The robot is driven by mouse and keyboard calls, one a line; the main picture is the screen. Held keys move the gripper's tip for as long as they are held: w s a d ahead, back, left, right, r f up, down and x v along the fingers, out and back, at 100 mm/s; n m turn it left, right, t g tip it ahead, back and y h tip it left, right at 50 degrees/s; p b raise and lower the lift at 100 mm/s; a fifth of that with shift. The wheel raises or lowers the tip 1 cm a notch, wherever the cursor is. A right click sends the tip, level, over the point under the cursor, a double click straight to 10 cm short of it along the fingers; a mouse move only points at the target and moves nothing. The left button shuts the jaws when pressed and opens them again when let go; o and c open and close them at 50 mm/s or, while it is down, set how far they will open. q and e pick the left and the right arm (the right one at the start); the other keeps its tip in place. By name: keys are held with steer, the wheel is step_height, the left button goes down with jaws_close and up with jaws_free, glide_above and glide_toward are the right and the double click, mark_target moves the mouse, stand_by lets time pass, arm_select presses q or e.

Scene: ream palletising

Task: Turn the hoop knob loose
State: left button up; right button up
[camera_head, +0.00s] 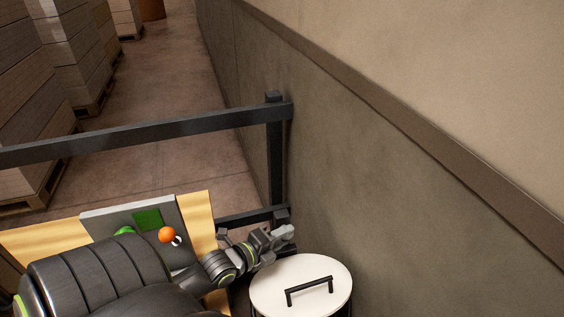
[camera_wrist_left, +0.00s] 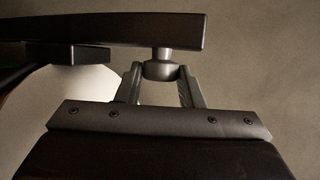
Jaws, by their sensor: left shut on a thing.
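My left gripper (camera_head: 280,234) reaches in from the left in the head view, low beside the dark post (camera_head: 276,165) of a black barrier and above the edge of a round white lid. In the left wrist view, my left gripper (camera_wrist_left: 160,82) is shut on a dark rounded knob (camera_wrist_left: 160,69), one finger on each side of it. The knob sits on a short stem under a black bar (camera_wrist_left: 110,30). I cannot make out the knob in the head view. My right gripper is not in view.
The white lid (camera_head: 275,290) with a black handle (camera_head: 310,288) is at the bottom centre. A grey panel (camera_head: 102,221) with a green patch and an orange ball (camera_head: 167,235) lies on a wooden top (camera_head: 200,215). A wall (camera_head: 350,170) stands close on the right; stacked pallets are at the back left.

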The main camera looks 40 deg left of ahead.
arm_select(q)
steer(key=o, duration=1)
steer(key=p+v, duration=0.6)
steer(key=v, duration=1.1)
steer(key=shift+s+p, duration=0.2)
steer(key=shift+p, duration=0.1)
steer(key=shift+r, duration=0.1)
